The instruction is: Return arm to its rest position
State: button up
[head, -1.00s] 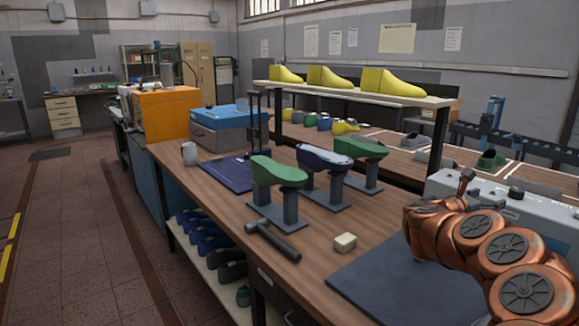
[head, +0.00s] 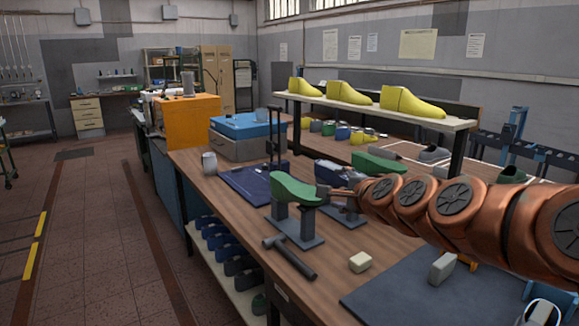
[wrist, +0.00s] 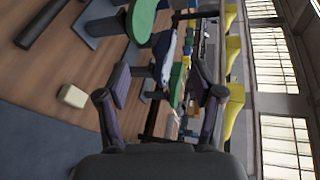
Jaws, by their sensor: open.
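My arm (head: 455,205) reaches in from the right of the head view, copper-coloured and stretched over the bench. My gripper (head: 335,194) is at its left end, close to the near green shoe last (head: 297,190) and in front of the blue last (head: 333,172), partly hiding it. In the wrist view my gripper (wrist: 160,86) has its two dark fingers wide apart with nothing held between them. The near green last (wrist: 141,18) and the blue last (wrist: 166,58) lie beyond the fingers. I cannot tell whether the gripper touches a last in the head view.
A second green last (head: 380,163) stands behind the arm. Yellow lasts (head: 350,93) line the raised shelf. The floor at left is clear.

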jog(key=s+a+f+n+g+p, duration=0.15)
jog(key=s+f+n+g, duration=0.3)
jog(key=s, duration=0.55)
jog(key=s+a+f+n+g+p, duration=0.15)
jog(key=s+f+n+g, duration=0.35)
jog(key=s, duration=0.6)
jog(key=s+d+f+n+g+h, duration=0.1)
jog(key=s+d+f+n+g, duration=0.1)
jog(key=s, duration=0.6)
jog(key=s+d+f+n+g+h+p, duration=0.1)
jog(key=s+d, duration=0.3)
jog(key=s, duration=0.4)
jog(key=s+d+f+n+g+h+p, duration=0.1)
jog(key=s+d+f+n+g+h, duration=0.1)
jog(key=s, duration=0.6)
jog(key=shift+d+f+n+g, duration=0.6)
jog(key=shift+n+g, duration=0.05)
jog(key=shift+n, duration=0.4)
